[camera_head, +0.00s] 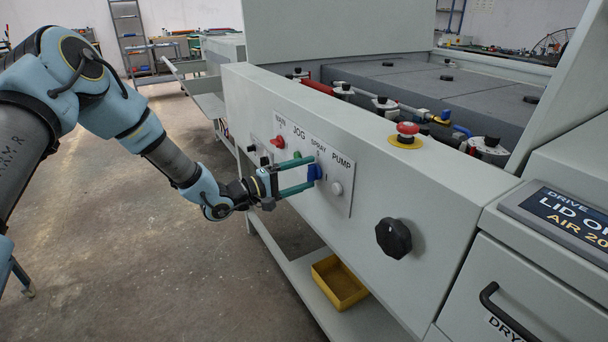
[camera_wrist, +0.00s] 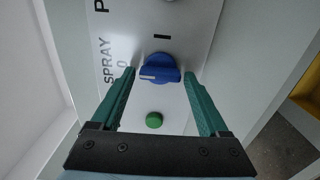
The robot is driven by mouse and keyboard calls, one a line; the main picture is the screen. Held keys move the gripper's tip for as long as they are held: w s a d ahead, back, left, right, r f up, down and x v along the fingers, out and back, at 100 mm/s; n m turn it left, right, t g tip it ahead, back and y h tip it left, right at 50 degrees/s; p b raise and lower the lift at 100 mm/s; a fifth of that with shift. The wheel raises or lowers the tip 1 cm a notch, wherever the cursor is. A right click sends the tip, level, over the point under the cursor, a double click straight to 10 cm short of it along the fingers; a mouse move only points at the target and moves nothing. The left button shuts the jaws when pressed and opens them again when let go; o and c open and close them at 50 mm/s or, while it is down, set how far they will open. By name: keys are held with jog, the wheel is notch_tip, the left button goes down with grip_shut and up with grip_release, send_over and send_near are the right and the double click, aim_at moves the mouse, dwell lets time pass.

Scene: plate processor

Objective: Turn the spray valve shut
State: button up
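The spray valve is a blue knob (camera_head: 315,172) under the SPRAY label on the machine's front panel. In the wrist view the blue knob (camera_wrist: 160,69) has its grip bar lying roughly crosswise. A white mark is at its left end, on the side of the "0"; the "I" is above the knob. My gripper (camera_head: 307,173) reaches to the panel with its green fingers apart. In the wrist view my gripper (camera_wrist: 159,74) has one fingertip on each side of the knob, with visible gaps; contact is not seen.
A green button (camera_wrist: 154,120) lies between the fingers, near the panel. The panel also has a red knob (camera_head: 278,142) and a white pump knob (camera_head: 337,188). A red emergency button (camera_head: 407,130) and black handwheel (camera_head: 394,238) are to the right. A yellow bin (camera_head: 340,283) sits below.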

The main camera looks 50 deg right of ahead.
jog(key=shift+o, duration=0.8)
jog(key=b+v, duration=0.2)
jog(key=v, duration=0.8)
jog(key=shift+w+a+b, duration=0.15)
jog(key=shift+a+b, duration=0.2)
jog(key=shift+a, duration=0.05)
jog(key=shift+w, duration=0.1)
